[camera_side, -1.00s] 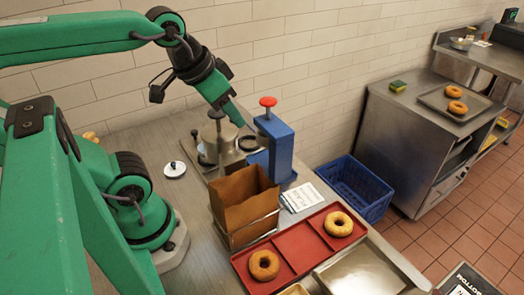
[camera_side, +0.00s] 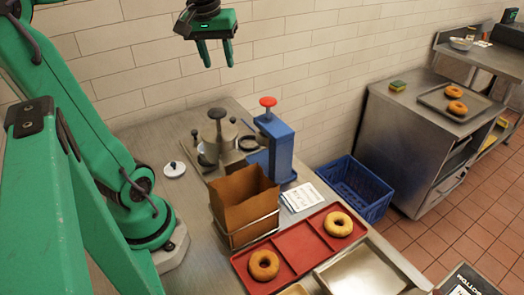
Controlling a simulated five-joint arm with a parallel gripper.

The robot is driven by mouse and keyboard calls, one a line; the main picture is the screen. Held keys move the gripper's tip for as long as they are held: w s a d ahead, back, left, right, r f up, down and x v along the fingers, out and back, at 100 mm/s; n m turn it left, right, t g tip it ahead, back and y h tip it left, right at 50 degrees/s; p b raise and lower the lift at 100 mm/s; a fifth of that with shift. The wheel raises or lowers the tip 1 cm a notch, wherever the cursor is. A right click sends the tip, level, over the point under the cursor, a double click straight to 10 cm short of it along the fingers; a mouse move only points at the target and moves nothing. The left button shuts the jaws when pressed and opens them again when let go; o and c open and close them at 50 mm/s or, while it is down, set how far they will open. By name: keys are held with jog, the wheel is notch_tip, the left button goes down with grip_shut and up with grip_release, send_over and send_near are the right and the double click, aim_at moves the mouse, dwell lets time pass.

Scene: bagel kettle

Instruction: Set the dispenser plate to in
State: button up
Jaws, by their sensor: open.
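The dispenser (camera_side: 280,148) is an upright blue body with a red knob (camera_side: 268,101) on top, standing at the back of the steel counter. A blue flat part (camera_side: 259,161) shows low at its left side, and a dark ring (camera_side: 248,143) sits left of the body. I cannot tell which part is the plate or how it is set. My gripper (camera_side: 216,66) is open and empty, pointing down, high above the counter and up-left of the dispenser. It touches nothing.
A metal kettle (camera_side: 218,137) with a black knob stands left of the dispenser. A brown paper bag (camera_side: 243,200) in a wire holder and a red tray (camera_side: 290,255) with two bagels are in front. A blue crate (camera_side: 357,190) is right. The air around my gripper is clear.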

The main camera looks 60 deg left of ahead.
jog(key=a+n+g, duration=0.1)
jog(key=a+n, duration=0.3)
jog(key=a, duration=0.4)
jog(key=n+g+h, duration=0.1)
jog(key=n, duration=0.3)
send_over(194, 131)
notch_tip(194, 131, down, 22)
jog(key=shift+a+f, duration=0.1)
jog(key=shift+f, duration=3.8)
jog(key=shift+c, duration=0.2)
grip_shut()
